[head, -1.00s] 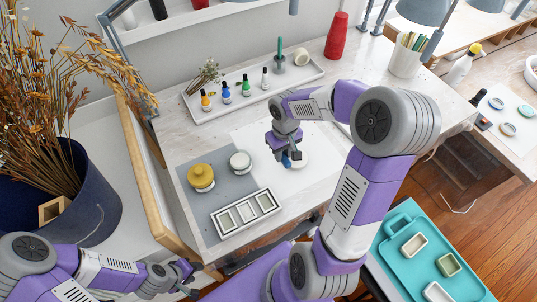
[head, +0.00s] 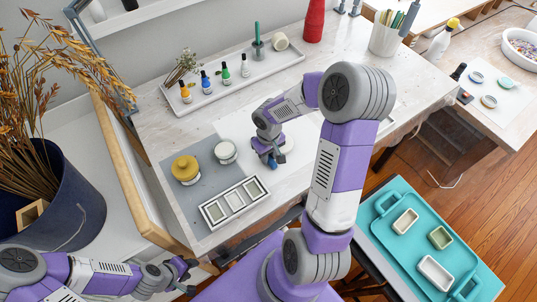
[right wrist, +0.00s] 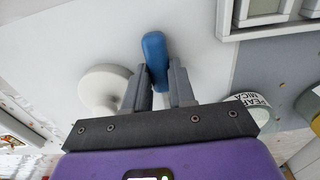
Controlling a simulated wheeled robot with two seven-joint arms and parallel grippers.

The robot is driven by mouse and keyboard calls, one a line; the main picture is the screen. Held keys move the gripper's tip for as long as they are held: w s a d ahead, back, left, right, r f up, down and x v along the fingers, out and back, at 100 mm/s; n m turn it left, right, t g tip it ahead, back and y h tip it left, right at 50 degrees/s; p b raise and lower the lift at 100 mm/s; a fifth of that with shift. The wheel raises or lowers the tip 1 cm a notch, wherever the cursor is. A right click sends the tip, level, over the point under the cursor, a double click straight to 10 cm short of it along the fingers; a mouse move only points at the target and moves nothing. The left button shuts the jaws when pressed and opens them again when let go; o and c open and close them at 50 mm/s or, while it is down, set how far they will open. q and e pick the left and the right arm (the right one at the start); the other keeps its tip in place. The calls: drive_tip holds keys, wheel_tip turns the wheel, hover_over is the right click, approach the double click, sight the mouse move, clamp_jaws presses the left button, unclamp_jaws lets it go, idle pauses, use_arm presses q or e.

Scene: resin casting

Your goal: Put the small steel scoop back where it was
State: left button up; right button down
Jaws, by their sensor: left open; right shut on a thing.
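My right gripper (head: 268,153) is shut on a blue-handled tool (right wrist: 155,52), low over the white sheet in the middle of the workbench. The blue handle also shows in the head view (head: 272,162). No steel bowl of a scoop shows in either view, so I cannot tell whether this is the small steel scoop. A white round piece (right wrist: 105,88) is beside the fingers in the right wrist view. My left gripper (head: 188,280) is open and empty at the lower left, off the bench's front edge.
On the grey mat stand a yellow-lidded jar (head: 186,170), a white-lidded jar (head: 226,152) and a three-cell mould (head: 234,202). A white tray (head: 210,101) with several small bottles lies behind. A turquoise tray (head: 424,270) is at the lower right.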

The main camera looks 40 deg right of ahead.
drive_tip(key=shift+f, duration=0.2)
drive_tip(key=c, duration=1.2)
unclamp_jaws()
drive_tip(key=shift+r, duration=0.1)
drive_tip(key=shift+r+p, duration=0.3)
drive_tip(key=shift+r, duration=0.15)
wheel_tip(320, 180, up, 11)
drive_tip(key=shift+r+p, duration=0.2)
drive_tip(key=shift+p, duration=1)
